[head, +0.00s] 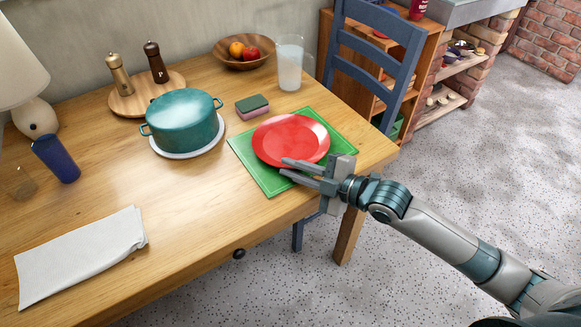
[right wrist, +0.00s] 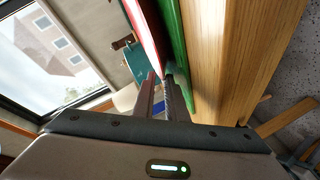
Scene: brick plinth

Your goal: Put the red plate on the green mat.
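The red plate (head: 290,139) lies on the green mat (head: 257,171), near the table's right front corner. Its rim stays within the mat as far as I see. My right gripper (head: 286,167) is at the plate's front rim, one finger over the rim and one lower, above the mat. A gap shows between the fingers, so it looks open around the rim; touch is hard to tell. In the right wrist view the plate (right wrist: 143,25) and mat (right wrist: 174,35) show edge-on beyond the fingers (right wrist: 160,80). My left gripper is not in view.
A teal pot (head: 183,118) on a white plate, a sponge (head: 252,106), a glass (head: 290,65) and a fruit bowl (head: 240,55) stand behind and left of the mat. A white cloth (head: 80,257) lies front left. A blue chair (head: 372,55) stands behind the table's right end.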

